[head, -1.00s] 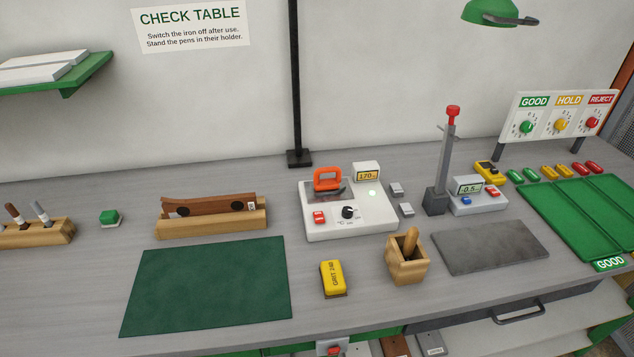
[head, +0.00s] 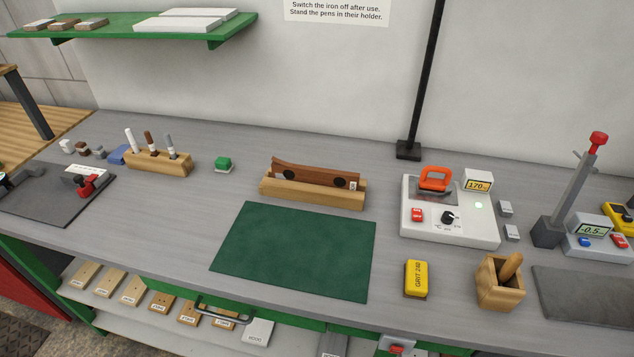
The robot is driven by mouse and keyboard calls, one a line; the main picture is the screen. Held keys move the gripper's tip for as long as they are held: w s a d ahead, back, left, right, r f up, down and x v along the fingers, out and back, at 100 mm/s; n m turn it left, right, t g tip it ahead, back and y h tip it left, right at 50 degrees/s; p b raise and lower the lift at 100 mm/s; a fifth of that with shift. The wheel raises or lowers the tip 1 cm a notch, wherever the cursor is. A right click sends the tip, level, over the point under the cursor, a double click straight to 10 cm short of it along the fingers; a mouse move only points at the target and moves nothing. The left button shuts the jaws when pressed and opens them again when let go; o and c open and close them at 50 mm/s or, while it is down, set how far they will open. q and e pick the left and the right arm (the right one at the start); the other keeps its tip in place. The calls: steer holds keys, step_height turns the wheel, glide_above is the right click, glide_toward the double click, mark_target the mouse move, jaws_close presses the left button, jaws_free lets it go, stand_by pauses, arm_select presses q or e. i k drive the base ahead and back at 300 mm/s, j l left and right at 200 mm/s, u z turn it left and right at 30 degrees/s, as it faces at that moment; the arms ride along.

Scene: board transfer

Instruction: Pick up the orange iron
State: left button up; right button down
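The orange iron (head: 436,178) is a small iron with an orange handle. It stands on the dark plate of a white heating station (head: 468,231) at the right of the table. The station has a red switch, a black knob, a lit green lamp and a display reading 170 (head: 479,184). Neither of my grippers is in the head view, and nothing touches the iron.
A yellow GRIT 240 block (head: 416,279) and a wooden box (head: 499,284) stand in front of the station. A black post (head: 417,100) rises behind it. A green mat (head: 295,252) lies bare to the left. A grey stand (head: 560,220) is on the right.

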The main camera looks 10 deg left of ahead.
mark_target(439, 188)
steer(key=l+u, duration=0.45)
steer(key=k+l+u, duration=0.1)
steer(key=l+u, duration=0.15)
steer(key=u, duration=0.15)
